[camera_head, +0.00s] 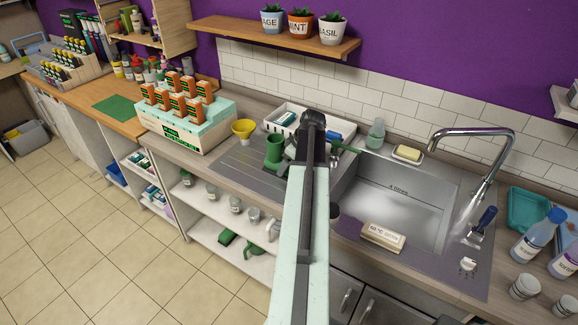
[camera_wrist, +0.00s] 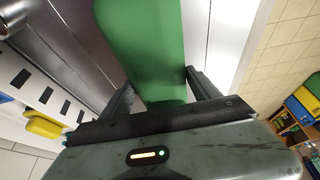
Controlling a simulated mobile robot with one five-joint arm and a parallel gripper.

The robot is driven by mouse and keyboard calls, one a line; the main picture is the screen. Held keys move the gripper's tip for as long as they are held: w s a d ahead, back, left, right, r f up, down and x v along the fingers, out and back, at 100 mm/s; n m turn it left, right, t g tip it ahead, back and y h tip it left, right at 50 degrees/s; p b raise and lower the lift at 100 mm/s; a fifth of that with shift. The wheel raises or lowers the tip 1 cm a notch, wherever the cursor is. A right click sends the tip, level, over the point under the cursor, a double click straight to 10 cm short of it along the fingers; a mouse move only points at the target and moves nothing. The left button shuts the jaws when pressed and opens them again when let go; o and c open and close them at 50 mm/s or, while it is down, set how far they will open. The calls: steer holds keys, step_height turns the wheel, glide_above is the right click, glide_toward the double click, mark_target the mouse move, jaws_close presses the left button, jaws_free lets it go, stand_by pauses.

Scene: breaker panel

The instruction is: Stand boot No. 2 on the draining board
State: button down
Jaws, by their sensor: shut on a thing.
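My gripper (camera_wrist: 155,100) is shut on a smooth green thing (camera_wrist: 145,45), which fills the space between the fingers in the wrist view; it looks like part of a boot, and no number shows on it. In the head view my gripper (camera_head: 312,145) is over the draining board (camera_head: 238,168), left of the sink, and my arm hides much of what it holds. A green boot-like shape (camera_head: 274,151) shows just left of it. A smaller green piece (camera_head: 343,147) shows to its right. I cannot tell which of these is the held thing.
A metal sink (camera_head: 395,200) with a tall tap (camera_head: 485,150) lies to the right. A white rack (camera_head: 285,112) stands behind my gripper. A yellow cup (camera_head: 243,130) and a crate of orange boxes (camera_head: 187,130) are to the left. Green things (camera_head: 227,237) lie on the lower shelf.

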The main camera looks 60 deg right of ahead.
steer(key=shift+c, duration=0.8)
jaws_free()
steer(key=p+v, duration=1.1)
steer(key=v, duration=0.1)
